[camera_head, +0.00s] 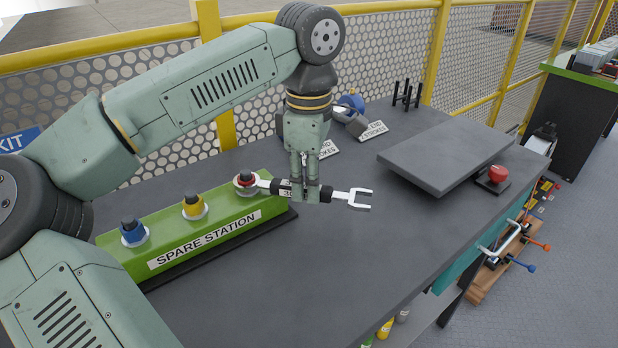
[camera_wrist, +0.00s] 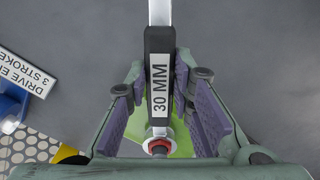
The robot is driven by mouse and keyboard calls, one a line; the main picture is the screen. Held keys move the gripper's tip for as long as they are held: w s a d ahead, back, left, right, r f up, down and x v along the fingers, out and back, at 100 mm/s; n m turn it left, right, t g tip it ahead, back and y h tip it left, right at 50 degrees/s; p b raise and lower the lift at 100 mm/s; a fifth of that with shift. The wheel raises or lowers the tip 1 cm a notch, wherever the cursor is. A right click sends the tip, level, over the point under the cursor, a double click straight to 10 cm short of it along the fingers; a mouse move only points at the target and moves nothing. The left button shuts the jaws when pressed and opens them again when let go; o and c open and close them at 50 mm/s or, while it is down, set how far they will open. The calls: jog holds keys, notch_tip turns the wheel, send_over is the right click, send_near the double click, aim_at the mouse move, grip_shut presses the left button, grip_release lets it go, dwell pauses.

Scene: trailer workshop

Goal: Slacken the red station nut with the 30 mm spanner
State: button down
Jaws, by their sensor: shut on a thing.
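My gripper (camera_head: 304,196) is shut on the black handle of the 30 mm spanner (camera_head: 350,196), above the bench. In the wrist view the spanner's "30 MM" label (camera_wrist: 160,92) shows between my finger pads. One open-jawed end points right, over bare bench. The other end reaches left to the red station nut (camera_head: 245,177), at the right end of the green spare station (camera_head: 205,240). The red nut also shows in the wrist view (camera_wrist: 157,146), at the spanner's near end. I cannot tell whether that end is fully seated around it.
A yellow nut (camera_head: 193,204) and a blue nut (camera_head: 133,229) stand left of the red one. A grey slab (camera_head: 446,156) and a red push button (camera_head: 497,174) are to the right. Label plates (camera_head: 372,131) lie behind my gripper. The bench front is clear.

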jog(key=shift+r+p, duration=0.85)
jog(key=shift+r, duration=0.3)
jog(key=shift+s+a+m, duration=0.1)
jog(key=shift+s+m, duration=0.3)
jog(key=s+a+m+p, duration=0.1)
jog(key=s+a+m, duration=0.6)
jog(key=m, duration=0.5)
jog(key=shift+a, duration=0.95)
jog(key=shift+f, duration=0.3)
